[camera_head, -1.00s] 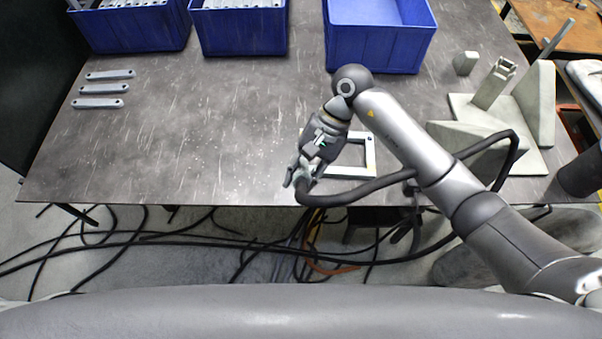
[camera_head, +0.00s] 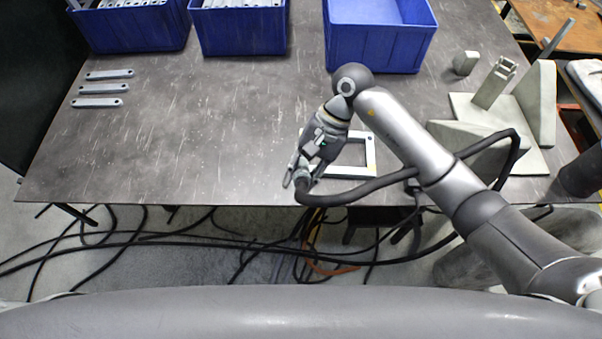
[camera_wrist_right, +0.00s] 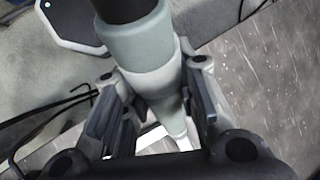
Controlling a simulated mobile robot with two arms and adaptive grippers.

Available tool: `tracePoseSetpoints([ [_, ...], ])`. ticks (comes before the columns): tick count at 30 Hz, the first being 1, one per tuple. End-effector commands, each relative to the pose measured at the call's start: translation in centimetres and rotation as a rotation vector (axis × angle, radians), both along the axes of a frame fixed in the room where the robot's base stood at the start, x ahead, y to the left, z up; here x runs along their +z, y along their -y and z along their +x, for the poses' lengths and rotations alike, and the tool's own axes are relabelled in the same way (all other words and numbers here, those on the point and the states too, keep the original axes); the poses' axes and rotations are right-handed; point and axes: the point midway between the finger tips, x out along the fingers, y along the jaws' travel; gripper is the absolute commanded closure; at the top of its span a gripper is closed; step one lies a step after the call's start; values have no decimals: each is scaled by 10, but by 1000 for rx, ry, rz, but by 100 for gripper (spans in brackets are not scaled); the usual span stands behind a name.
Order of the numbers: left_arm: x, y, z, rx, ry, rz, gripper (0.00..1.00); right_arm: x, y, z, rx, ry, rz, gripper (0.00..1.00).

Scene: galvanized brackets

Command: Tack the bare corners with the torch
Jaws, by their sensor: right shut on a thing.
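My right gripper (camera_head: 303,172) is near the table's front edge, shut on the welding torch. In the right wrist view the torch (camera_wrist_right: 158,75) is a grey-green and white cylinder between the two fingers (camera_wrist_right: 160,115), its narrow end pointing down toward a pale bar. A square bracket frame of light metal bars (camera_head: 369,158) lies on the table under the right hand. Its left side and left corners are mostly hidden by the gripper; part of it also shows in the right wrist view (camera_wrist_right: 183,143). A black cable (camera_head: 350,192) runs from the torch along the arm. My left gripper is not visible.
Several loose flat bars (camera_head: 100,102) lie at the left of the dark table (camera_head: 200,130). Three blue bins (camera_head: 378,50) stand along the back, two with bars inside. A grey stand (camera_head: 515,150) with upright plates stands at the right. The table's centre-left is clear.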

Motion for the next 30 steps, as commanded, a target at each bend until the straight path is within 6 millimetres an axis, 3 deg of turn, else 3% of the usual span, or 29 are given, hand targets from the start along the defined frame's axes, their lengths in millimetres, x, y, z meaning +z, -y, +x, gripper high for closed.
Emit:
tracePoseSetpoints([
  [30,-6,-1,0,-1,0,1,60,-1,0,0,0,0,0,97],
])
